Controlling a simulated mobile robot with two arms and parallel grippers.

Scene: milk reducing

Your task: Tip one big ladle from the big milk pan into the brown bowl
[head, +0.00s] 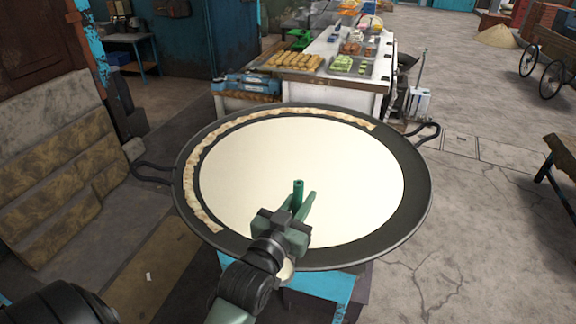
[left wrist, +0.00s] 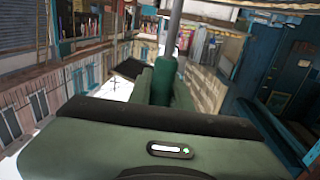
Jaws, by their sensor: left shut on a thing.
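The big milk pan (head: 418,190) is a wide dark pan, filled with white milk (head: 290,160), with a tan crust along its left and back edge. My left gripper (head: 304,202) is over the pan's near part, shut on a dark green handle (head: 298,187), which I take to be the ladle's. In the left wrist view the green handle (left wrist: 165,80) stands between the fingers, with a grey metal shaft above it. The ladle's scoop is not clearly visible. A small pale round patch shows under my wrist; I cannot tell what it is. I see no brown bowl. My right gripper is not in view.
The pan has loop handles at its left (head: 152,172) and right (head: 428,132) and sits on a blue stand (head: 335,290). A white counter (head: 330,88) with food trays stands behind it. A wooden cart (head: 555,55) is at the far right. The floor right of the pan is mostly clear.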

